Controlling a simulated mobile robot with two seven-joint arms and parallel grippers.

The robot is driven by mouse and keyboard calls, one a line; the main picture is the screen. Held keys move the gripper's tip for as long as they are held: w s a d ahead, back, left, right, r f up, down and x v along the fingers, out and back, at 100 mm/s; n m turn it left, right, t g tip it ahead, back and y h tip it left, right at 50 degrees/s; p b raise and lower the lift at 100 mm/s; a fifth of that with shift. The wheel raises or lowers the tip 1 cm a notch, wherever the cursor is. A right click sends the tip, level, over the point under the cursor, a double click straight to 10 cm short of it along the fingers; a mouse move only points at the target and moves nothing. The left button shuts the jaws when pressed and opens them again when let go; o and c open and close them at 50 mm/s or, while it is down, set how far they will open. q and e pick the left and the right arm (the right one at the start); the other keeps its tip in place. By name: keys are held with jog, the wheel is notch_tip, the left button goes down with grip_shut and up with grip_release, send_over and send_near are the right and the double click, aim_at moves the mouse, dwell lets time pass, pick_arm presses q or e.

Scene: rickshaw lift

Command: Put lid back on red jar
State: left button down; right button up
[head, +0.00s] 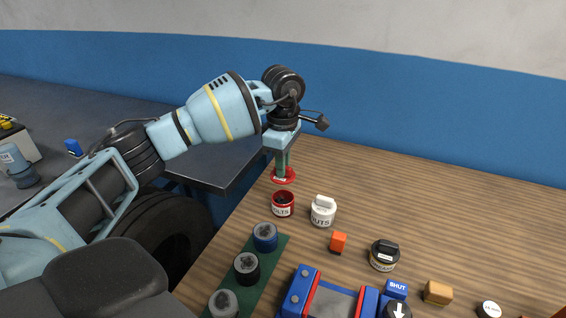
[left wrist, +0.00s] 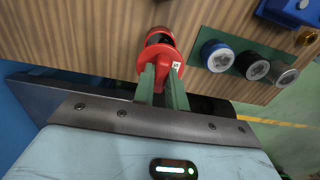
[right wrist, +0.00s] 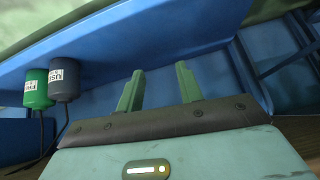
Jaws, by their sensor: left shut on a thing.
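My left gripper (head: 282,163) is shut on the red lid (head: 283,177), which hangs flat at its fingertips. The lid also shows in the left wrist view (left wrist: 167,57) between the fingers (left wrist: 161,76). The red jar (head: 283,209) stands upright and open on the wooden bench, with a dark inside. In the head view the lid appears behind and above the jar, apart from it. In the left wrist view the lid covers part of the jar (left wrist: 160,34). My right gripper (right wrist: 160,80) shows only in the right wrist view, fingers apart and empty.
A white lidded jar (head: 322,214) stands right of the red jar. An orange block (head: 338,242) and a dark lidded jar (head: 384,257) are nearer. A green strip (head: 267,270) holds round pieces in front. In the right wrist view, green (right wrist: 36,92) and grey (right wrist: 64,82) cylinders hang at left.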

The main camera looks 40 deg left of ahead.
pick_arm(q)
jog(key=shift+f, duration=0.15)
pick_arm(e)
jog(key=shift+f, duration=0.1)
